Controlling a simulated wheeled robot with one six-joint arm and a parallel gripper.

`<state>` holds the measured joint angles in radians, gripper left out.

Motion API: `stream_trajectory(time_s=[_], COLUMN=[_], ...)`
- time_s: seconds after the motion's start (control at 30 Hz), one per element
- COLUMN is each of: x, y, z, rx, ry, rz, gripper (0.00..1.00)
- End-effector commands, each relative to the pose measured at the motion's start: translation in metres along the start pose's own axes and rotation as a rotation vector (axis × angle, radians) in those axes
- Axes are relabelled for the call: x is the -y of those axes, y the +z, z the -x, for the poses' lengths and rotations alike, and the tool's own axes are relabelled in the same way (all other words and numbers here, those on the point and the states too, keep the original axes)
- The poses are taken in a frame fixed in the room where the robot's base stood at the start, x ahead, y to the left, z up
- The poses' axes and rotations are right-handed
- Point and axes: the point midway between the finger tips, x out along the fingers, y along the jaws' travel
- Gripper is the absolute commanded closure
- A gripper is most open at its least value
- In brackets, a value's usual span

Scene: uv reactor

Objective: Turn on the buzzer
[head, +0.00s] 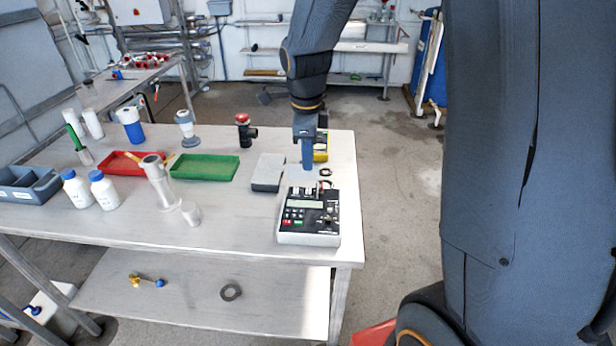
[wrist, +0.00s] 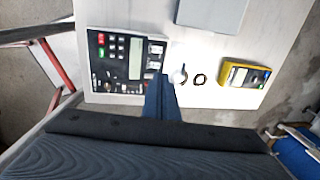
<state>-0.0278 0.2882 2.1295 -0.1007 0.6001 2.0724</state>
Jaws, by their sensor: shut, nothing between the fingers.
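A control box (head: 308,228) with a black top, a small display, and red, green and dark buttons and switches sits near the table's right front corner. It also shows at the upper left of the wrist view (wrist: 128,60). I cannot tell which part, if any, is the buzzer. My gripper (head: 308,167) points down just behind the box in the head view, shut and empty. In the wrist view its blue fingertips (wrist: 160,78) overlap the box's right edge; whether they touch it I cannot tell. The fingers hide a little of that edge.
A grey box (head: 267,172) lies left of my gripper, and a yellow meter (head: 320,147) behind it. A black ring (wrist: 199,79) lies close by. Green (head: 204,167) and red (head: 118,163) trays, bottles (head: 104,190) and a red-topped fitting (head: 243,130) stand farther left. The front edge is clear.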

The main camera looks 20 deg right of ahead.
Motion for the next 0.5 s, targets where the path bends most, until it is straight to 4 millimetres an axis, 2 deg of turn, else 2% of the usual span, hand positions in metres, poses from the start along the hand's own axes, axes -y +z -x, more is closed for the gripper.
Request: stream_trajectory(time_s=[0.2,0.5], x=[-0.002,-0.001], y=[-0.001,0.000], z=[-0.038,-0.067], rx=[-0.002,0.000], ry=[0.004,0.001], rz=[0.001,0.001], gripper=[1.00,1.00])
